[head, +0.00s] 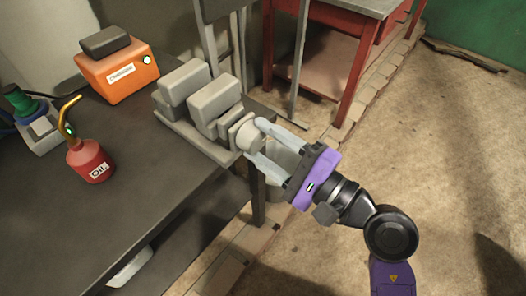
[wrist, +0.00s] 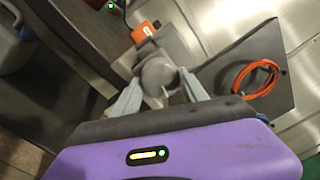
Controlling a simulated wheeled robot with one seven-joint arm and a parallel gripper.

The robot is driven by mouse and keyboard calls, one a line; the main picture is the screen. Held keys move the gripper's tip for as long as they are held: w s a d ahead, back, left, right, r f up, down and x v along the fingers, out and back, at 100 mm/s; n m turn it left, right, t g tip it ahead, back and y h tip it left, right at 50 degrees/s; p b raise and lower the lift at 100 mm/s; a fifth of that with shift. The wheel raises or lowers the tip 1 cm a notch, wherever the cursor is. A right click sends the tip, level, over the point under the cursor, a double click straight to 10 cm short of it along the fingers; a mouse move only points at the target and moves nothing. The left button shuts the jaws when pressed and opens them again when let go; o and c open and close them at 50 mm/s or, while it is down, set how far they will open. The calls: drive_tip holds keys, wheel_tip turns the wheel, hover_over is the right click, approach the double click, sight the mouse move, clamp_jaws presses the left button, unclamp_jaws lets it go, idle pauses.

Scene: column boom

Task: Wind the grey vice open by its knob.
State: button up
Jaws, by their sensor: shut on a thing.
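The grey vice (head: 205,112) sits near the right edge of the dark workbench, with two block-shaped jaws on a flat base. A gap shows between the two jaws. Its round knob (head: 249,137) is at the right end, facing my gripper. My gripper (head: 256,141) reaches in from the lower right with its two pale fingers on either side of the knob, shut on it. In the wrist view the knob (wrist: 158,74) sits between the fingertips and hides most of the vice behind it.
An orange box (head: 118,72) with a dark block on top stands behind left of the vice. A red oil can (head: 90,160) stands on the bench (head: 150,190) at left. A red-legged table (head: 335,50) stands behind. An orange cable coil (wrist: 257,77) shows in the wrist view. The floor at right is clear.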

drive_tip(key=n+b, duration=0.4)
drive_tip(key=n, duration=0.1)
drive_tip(key=shift+f+g+b, duration=0.25)
drive_tip(key=shift+g+b, duration=0.05)
drive_tip(key=shift+r+n+b, duration=0.15)
drive_tip(key=shift+n+b, duration=0.5)
drive_tip(key=shift+n, duration=0.25)
drive_tip(key=o, duration=1.4)
drive_tip(key=shift+r, duration=0.1)
drive_tip(key=v, duration=0.7)
drive_tip(key=shift+s+d, duration=0.15)
drive_tip(key=shift+d, duration=0.2)
